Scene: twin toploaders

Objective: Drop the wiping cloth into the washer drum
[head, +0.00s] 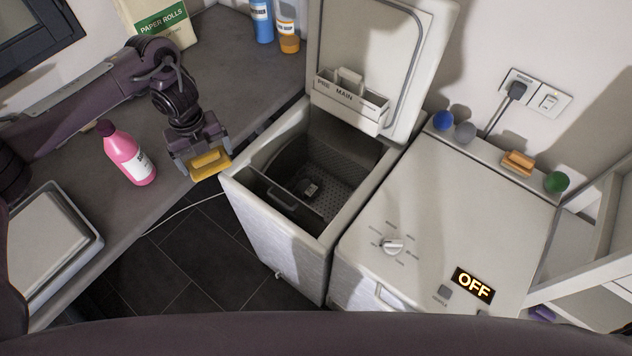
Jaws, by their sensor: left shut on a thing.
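My left gripper (203,157) is shut on a folded yellow wiping cloth (210,163). It holds the cloth over the counter's front edge, to the left of the open toploader. The open toploader (262,221) has its lid (375,50) raised and leaning back. Its dark washer drum (345,170) has perforated walls and shows from above, with a small grey part at the bottom. The cloth is outside the drum, left of the opening. My right gripper is not in view.
A pink bottle (128,155) stands on the counter (225,80) left of my gripper. A second toploader (450,210) is closed, with an OFF display (473,286), coloured balls and an orange block (518,163) at its back. A tray (85,245) sits at left.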

